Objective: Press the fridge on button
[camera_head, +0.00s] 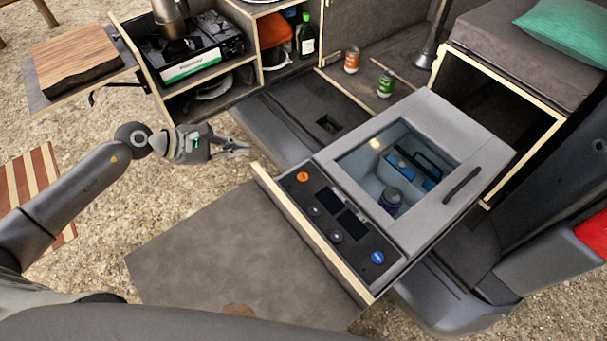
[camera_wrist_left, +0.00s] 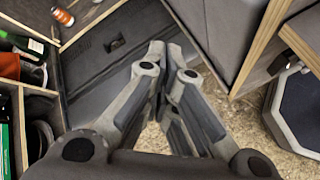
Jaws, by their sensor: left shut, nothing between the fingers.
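The fridge (camera_head: 470,135) is a grey box with a closed lid and a glass window in the middle right of the head view. Blue items and a can show through its window. Its dark control panel (camera_head: 338,225) faces me, with an orange button (camera_head: 303,177) at the left end, a blue button (camera_head: 377,257) at the right end, and dark displays and grey knobs between. My left gripper (camera_head: 247,147) is shut and empty, to the left of the panel and apart from it. In the left wrist view its fingers (camera_wrist_left: 168,50) are together. My right gripper is not in view.
A wooden-edged front board (camera_head: 312,235) runs along the panel. A camp stove (camera_head: 200,60) stands in the cabinet at the upper left. Two cans (camera_head: 352,60) stand behind the fridge. A grey flat board (camera_head: 215,245) lies in front. Gravel between gripper and cabinet is clear.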

